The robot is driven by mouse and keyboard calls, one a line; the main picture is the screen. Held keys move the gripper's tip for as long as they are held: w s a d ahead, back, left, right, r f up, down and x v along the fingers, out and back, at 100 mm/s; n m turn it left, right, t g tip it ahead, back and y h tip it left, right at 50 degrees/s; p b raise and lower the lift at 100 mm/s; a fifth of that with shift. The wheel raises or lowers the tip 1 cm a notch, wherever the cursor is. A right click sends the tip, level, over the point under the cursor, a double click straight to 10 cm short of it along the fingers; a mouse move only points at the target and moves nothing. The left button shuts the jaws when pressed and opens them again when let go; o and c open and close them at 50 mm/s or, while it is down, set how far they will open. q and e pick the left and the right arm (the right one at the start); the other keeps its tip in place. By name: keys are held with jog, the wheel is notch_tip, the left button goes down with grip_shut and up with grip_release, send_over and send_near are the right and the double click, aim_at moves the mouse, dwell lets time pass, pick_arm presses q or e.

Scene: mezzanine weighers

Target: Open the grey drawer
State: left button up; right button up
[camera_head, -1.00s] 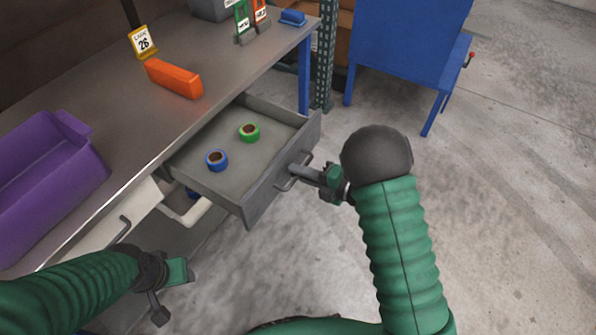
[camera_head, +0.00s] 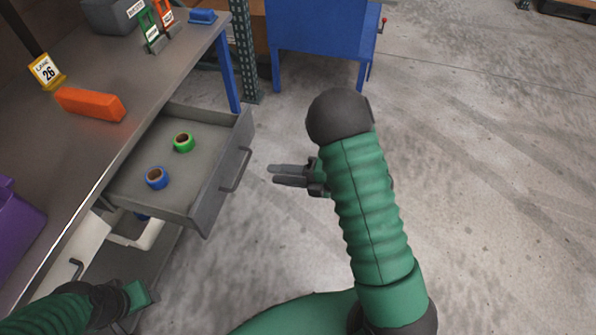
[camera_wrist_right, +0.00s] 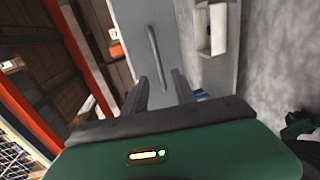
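The grey drawer (camera_head: 215,188) is pulled out from under the workbench, and its inside shows in the head view. A blue tape roll (camera_head: 157,178) and a green tape roll (camera_head: 183,142) lie in it. My right gripper (camera_head: 272,173) is to the right of the drawer handle (camera_head: 236,170), apart from it. Its two fingers are spread with nothing between them. In the right wrist view the handle (camera_wrist_right: 153,45) shows beyond the fingertips. My left gripper (camera_head: 140,298) is at the lower left, and its fingers cannot be made out.
The workbench (camera_head: 125,60) carries an orange block (camera_head: 90,104), a purple bin (camera_head: 18,232) and a sign numbered 26 (camera_head: 45,71). A blue cabinet (camera_head: 320,25) stands at the back. The floor to the right is clear.

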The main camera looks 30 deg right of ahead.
jog(key=v, duration=0.5)
jog(key=shift+s+d+p, duration=0.25)
jog(key=shift+p, duration=0.05)
jog(key=w+d+f+m+h, duration=0.1)
jog(key=w+d+m+h, duration=0.2)
jog(key=w+m+h, duration=0.45)
jog(key=s+a+m+g+h, duration=0.2)
jog(key=s+a+m+g, duration=0.25)
jog(key=s+m, duration=0.45)
jog(key=s+a+m+g+h, duration=0.1)
jog(key=s+a+m+g, duration=0.5)
jog(key=m, duration=0.5)
notch_tip(320, 180, up, 22)
jog(key=d+t+p, duration=0.1)
jog(key=t+p, duration=0.1)
jog(key=p, duration=2.1)
jog(key=shift+s+d+r+n, duration=0.15)
jog(key=shift+s+d+n, duration=0.15)
jog(key=shift+s+n, duration=0.1)
